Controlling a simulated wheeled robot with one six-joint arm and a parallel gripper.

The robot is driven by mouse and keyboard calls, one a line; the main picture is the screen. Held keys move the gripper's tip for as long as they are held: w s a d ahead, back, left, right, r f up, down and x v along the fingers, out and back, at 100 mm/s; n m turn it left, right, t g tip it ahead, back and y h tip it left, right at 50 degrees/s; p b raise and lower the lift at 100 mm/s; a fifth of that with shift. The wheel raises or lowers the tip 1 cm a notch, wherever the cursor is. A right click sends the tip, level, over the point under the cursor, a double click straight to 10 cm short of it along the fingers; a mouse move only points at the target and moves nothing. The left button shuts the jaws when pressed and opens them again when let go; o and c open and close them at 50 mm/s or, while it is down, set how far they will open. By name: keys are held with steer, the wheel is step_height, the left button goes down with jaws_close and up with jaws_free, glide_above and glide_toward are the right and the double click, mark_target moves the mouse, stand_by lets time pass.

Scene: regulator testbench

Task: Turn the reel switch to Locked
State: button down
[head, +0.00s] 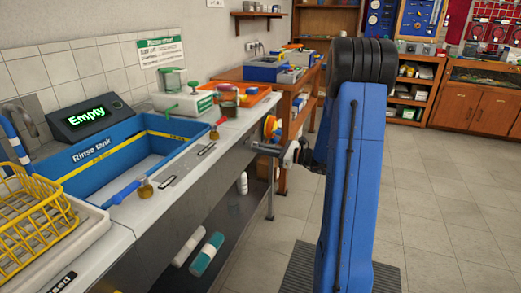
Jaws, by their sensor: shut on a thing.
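My gripper (291,154) is beside the front edge of the bench, small and partly hidden behind my blue arm. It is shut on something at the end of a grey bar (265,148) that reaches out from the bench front. I cannot tell whether this bar is part of the reel switch. No switch label or Locked mark can be read.
The white bench (190,165) carries a blue rinse tank (85,170), a display reading Empty (86,117), a yellow basket (30,210) and small bottles. Bottles lie on the lower shelf. A wooden table (290,95) stands behind. The tiled floor at right is clear.

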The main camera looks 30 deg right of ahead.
steer(key=shift+s+m, duration=0.1)
steer(key=shift+m, duration=4.9)
steer(key=c, duration=1.8)
jaws_free()
steer(key=v, duration=1.7)
steer(key=shift+s+d, duration=0.15)
steer(key=shift+s, duration=0.05)
